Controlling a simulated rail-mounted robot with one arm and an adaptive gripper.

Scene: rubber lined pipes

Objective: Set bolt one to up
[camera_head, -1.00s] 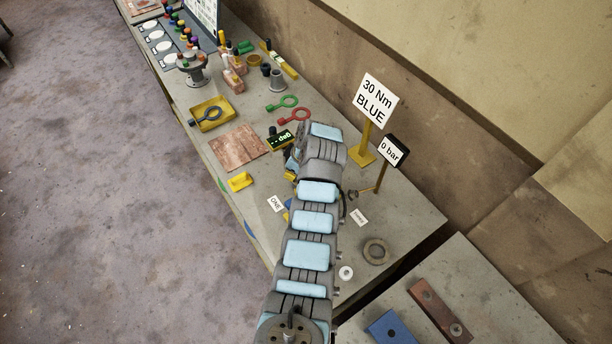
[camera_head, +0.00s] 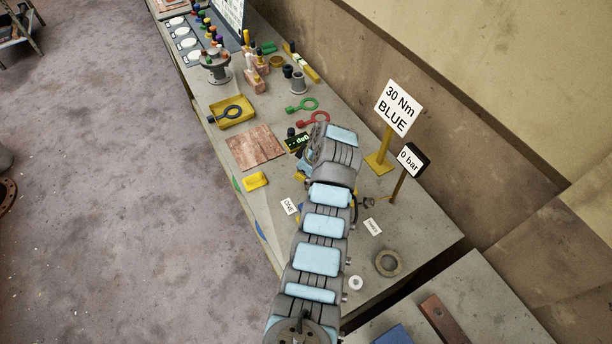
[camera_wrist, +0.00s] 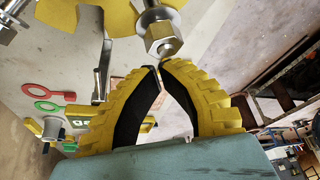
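In the wrist view, my gripper (camera_wrist: 160,66) has yellow ribbed fingers with black inner pads. A second bolt (camera_wrist: 6,28) shows at the left edge. Neither bolt's number is readable. In the head view my arm hides the bolts and most of the gripper. A tag reading "ONE" (camera_head: 289,206) lies left of my arm.
A "30 Nm BLUE" sign (camera_head: 397,107) and a "0 bar" gauge (camera_head: 411,160) stand right of my arm. A small display (camera_head: 298,141), red ring tool (camera_head: 313,119), green ring tool (camera_head: 302,105) and yellow tray (camera_head: 218,104) are farther along the bench. A metal ring (camera_head: 388,263) lies nearer.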

